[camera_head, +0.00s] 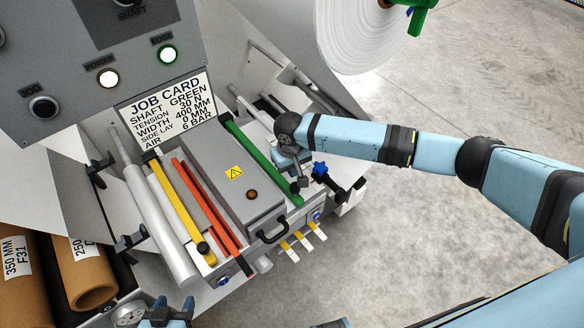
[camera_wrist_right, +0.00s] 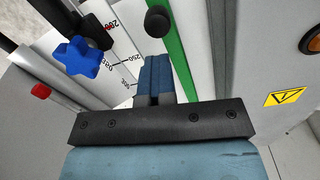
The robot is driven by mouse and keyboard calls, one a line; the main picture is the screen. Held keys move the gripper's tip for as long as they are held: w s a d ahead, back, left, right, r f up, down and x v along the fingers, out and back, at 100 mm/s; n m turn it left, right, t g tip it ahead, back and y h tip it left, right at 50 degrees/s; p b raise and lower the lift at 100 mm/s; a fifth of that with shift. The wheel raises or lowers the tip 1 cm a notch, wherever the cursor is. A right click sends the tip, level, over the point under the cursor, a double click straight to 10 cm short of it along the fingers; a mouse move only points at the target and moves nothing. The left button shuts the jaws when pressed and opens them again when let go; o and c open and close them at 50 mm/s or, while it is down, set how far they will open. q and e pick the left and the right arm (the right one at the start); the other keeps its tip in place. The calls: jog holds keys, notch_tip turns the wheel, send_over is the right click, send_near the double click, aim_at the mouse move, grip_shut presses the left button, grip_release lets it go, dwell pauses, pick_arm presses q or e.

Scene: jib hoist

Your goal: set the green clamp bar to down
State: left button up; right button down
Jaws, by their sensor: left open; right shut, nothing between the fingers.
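The green clamp bar (camera_head: 255,151) runs along the right side of the grey housing, and a dark knob sits at its near end. In the right wrist view the green bar (camera_wrist_right: 192,55) passes to the right of my fingers, with the black knob (camera_wrist_right: 158,21) just beyond the fingertips. My right gripper (camera_head: 302,181) is shut and empty, close beside the bar's near end; contact cannot be told. It also shows in the right wrist view (camera_wrist_right: 155,62). My left gripper (camera_head: 166,310) is open at the bottom edge, well away from the bar and partly cut off.
A yellow bar (camera_head: 178,205) and a red-orange bar (camera_head: 205,205) lie left of the grey housing (camera_head: 222,165) with its black handle (camera_head: 274,233). A blue star knob (camera_head: 320,169) is close to my right gripper. Floor at right is clear.

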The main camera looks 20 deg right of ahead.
dwell(0.8)
jog(key=c, duration=0.8)
grip_release()
jog(key=shift+r, duration=0.1)
jog(key=r, duration=1.3)
jog(key=shift+a+r, duration=0.2)
jog(key=shift+r, duration=0.1)
